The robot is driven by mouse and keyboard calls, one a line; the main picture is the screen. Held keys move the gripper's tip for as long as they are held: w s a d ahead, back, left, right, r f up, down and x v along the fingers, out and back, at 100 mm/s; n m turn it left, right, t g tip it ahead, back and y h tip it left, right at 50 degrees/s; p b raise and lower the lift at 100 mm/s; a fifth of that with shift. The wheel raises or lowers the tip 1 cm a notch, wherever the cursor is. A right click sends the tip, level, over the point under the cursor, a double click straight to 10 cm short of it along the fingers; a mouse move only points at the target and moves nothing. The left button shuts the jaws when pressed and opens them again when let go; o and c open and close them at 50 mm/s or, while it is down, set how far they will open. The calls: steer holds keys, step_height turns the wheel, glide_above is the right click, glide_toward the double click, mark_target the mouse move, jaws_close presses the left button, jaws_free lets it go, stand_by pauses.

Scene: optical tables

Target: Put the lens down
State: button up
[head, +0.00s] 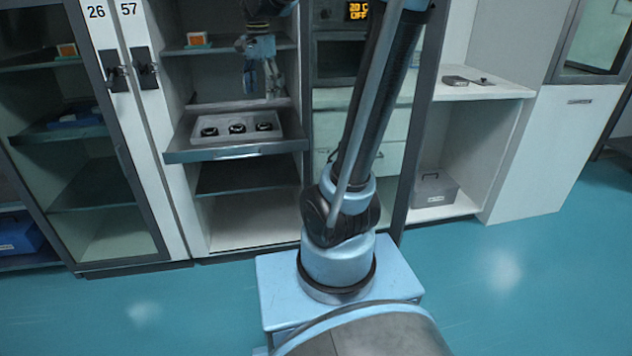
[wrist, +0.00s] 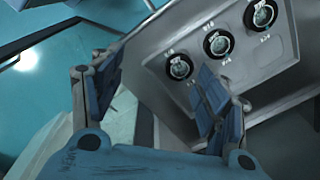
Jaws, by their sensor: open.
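Three dark round lenses sit in a row in a grey tray (head: 222,119) on a pulled-out shelf. In the head view they are the left lens (head: 209,132), the middle lens (head: 237,128) and the right lens (head: 264,126). The wrist view shows the same tray (wrist: 270,78) with three ringed lenses in it: one nearest (wrist: 179,67), a middle one (wrist: 217,43) and a far one (wrist: 260,14). My gripper (head: 262,88) hangs above the tray's right part. In the wrist view my gripper (wrist: 156,75) has its fingers spread apart, with nothing held between them.
The shelf (head: 240,151) juts from an open cabinet, with another shelf (head: 245,176) below. An orange-and-white box (head: 196,39) stands on an upper shelf. A glass-doored cabinet is at left. A grey box (head: 434,188) sits low at right. The blue floor is clear in front.

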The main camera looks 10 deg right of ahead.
steer(key=s+d+f+n, duration=0.4)
steer(key=s+d+f, duration=0.4)
steer(key=s, duration=0.3)
steer(key=shift+s+f+n+t, duration=0.2)
steer(key=shift+s+n+t, duration=0.15)
steer(key=shift+n+t, duration=0.05)
steer(key=s+d+f+n, duration=0.1)
steer(key=s+f, duration=0.2)
steer(key=f, duration=0.1)
steer(key=s+d+f+n, duration=0.1)
steer(key=s+f+n, duration=0.1)
steer(key=s+f, duration=0.2)
steer(key=s+d+f+n, duration=0.1)
steer(key=s+f+n, duration=0.1)
steer(key=s+f, duration=0.1)
steer(key=shift+s+d+f+t, duration=0.2)
steer(key=shift+f, duration=0.2)
steer(key=shift+s+d+f+t, duration=0.15)
steer(key=shift+f+t, duration=0.05)
steer(key=shift+f, duration=0.2)
steer(key=shift+c, duration=0.9)
steer(key=shift+n, duration=0.4)
steer(key=shift+c, duration=0.2)
step_height(320, 180, up, 24)
steer(key=n+g, duration=0.2)
steer(key=n, duration=1.9)
glide_above(238, 127)
step_height(238, 127, down, 17)
steer(key=shift+w, duration=0.15)
